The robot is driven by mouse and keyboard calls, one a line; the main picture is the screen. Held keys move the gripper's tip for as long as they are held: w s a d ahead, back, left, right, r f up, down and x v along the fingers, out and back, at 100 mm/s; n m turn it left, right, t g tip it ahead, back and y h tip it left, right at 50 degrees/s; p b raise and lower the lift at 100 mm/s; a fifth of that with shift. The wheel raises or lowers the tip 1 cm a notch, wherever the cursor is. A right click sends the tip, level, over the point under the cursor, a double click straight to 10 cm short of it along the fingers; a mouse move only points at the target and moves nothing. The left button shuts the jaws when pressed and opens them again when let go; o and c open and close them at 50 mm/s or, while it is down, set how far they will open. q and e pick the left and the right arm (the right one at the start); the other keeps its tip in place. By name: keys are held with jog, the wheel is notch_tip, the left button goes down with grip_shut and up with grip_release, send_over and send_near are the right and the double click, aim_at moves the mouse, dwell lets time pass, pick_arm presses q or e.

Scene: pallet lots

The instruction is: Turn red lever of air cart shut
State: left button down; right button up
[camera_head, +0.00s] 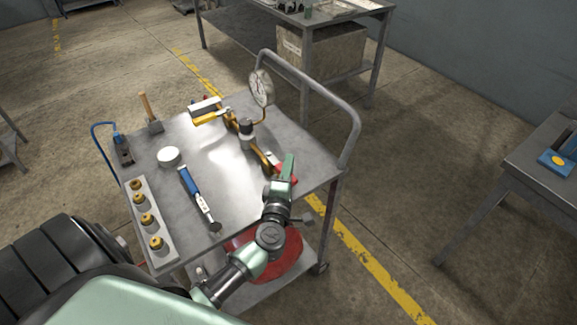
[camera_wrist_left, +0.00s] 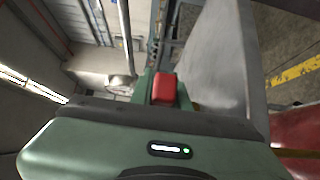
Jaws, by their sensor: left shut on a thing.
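The air cart (camera_head: 232,168) is a grey metal trolley with a brass pipe (camera_head: 258,153) along its top and a round dial gauge (camera_head: 261,88) standing on it. My left gripper (camera_head: 287,168) is at the near right end of the pipe, shut on the red lever (camera_head: 293,181). Only small red parts of the lever show around the green fingers. In the left wrist view the red lever (camera_wrist_left: 164,88) shows as a block at the fingers. The lever's exact angle to the pipe is hard to tell. My right gripper is not in view.
On the cart top lie a blue-handled tool (camera_head: 191,184), a white round tin (camera_head: 168,156), a hammer (camera_head: 150,112) and a strip with several brass fittings (camera_head: 147,218). A yellow handle (camera_head: 212,116) is at the pipe's far end. The cart's push rail (camera_head: 318,88) rises behind.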

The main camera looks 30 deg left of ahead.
pick_arm(q)
jog(key=shift+s+h, duration=0.1)
jog(key=shift+h, duration=0.2)
dwell(0.4)
jog(key=shift+s+a+m+t+h, duration=0.1)
jog(key=shift+s+m+t+h, duration=0.25)
jog(key=shift+m, duration=0.25)
jog(key=shift+s+a+f+m+h, duration=0.15)
jog(key=shift+m+h, duration=0.1)
jog(key=shift+h, duration=0.2)
jog(key=shift+s+d+m+h, duration=0.1)
jog(key=shift+m+h, duration=0.15)
jog(key=shift+h, duration=0.15)
jog(key=h, duration=0.1)
jog(key=m+h+b, duration=0.1)
jog(key=s+b, duration=0.1)
jog(key=shift+a+f+m+t+h, duration=0.2)
jog(key=shift+a+m+t+h, duration=0.1)
jog(key=shift+t+h, duration=0.1)
jog(key=shift+s+d+r+m+h+b, duration=0.1)
jog(key=shift+s+r+m+h+b, duration=0.1)
jog(key=shift+m+h+b, duration=0.35)
jog(key=shift+r, duration=0.1)
jog(key=c, duration=1.4)
grip_release()
jog(key=shift+o, duration=0.2)
